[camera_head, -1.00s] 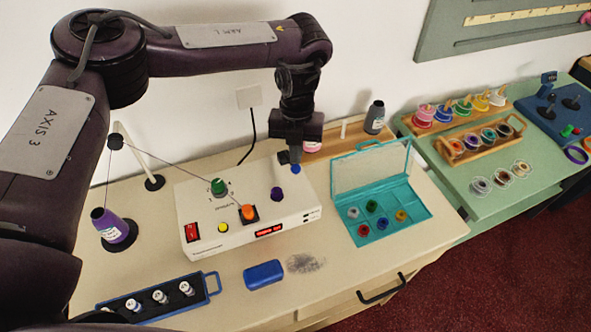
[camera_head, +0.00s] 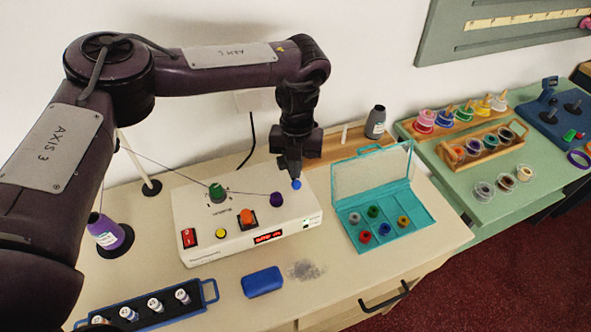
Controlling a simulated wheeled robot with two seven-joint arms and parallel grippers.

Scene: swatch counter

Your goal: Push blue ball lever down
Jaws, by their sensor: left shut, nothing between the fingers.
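The blue ball (camera_head: 297,184) of the lever shows at the right end of the white control box (camera_head: 200,248), just right of my left fingertips. My left gripper (camera_head: 292,176) is shut and empty, pointing down over the right part of the box's top. Its tips look very close to the blue ball; I cannot tell whether they touch it. The lever's stem is not clearly visible. My right gripper is not in view.
The box also carries a green knob (camera_head: 216,192), an orange button (camera_head: 246,217), a purple knob (camera_head: 277,199) and a red switch (camera_head: 189,237). A teal open case (camera_head: 425,229) stands to the right. A blue block (camera_head: 262,281) lies in front. A thread runs from a purple cone (camera_head: 107,233).

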